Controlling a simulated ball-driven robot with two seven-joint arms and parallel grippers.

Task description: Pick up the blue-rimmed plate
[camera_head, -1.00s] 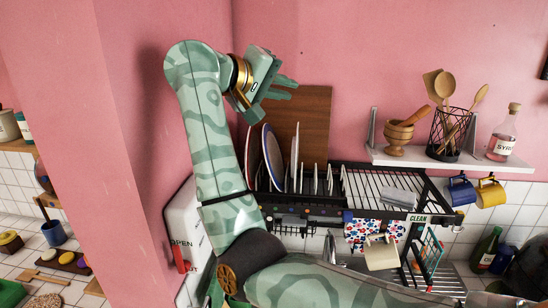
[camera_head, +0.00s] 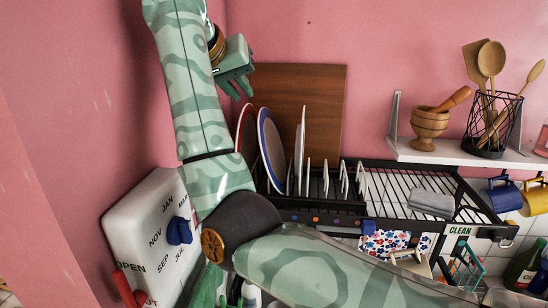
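The blue-rimmed plate (camera_head: 271,150) stands on edge in the left part of the black dish rack (camera_head: 318,205), seen at a slant. A red-rimmed plate (camera_head: 246,133) stands just left of it, partly hidden behind it and my arm. A white plate (camera_head: 299,150), seen nearly edge-on, stands to its right. My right gripper (camera_head: 241,91) is above and left of the blue-rimmed plate, apart from it and empty. Its fingers point down and right with a small gap between them. My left gripper is not in view.
A brown board (camera_head: 318,110) leans on the wall behind the plates. A white calendar box (camera_head: 150,230) stands left of the rack. A wall shelf (camera_head: 440,155) at right holds a mortar (camera_head: 430,125) and a utensil basket (camera_head: 492,125). The rack's right part is mostly bare.

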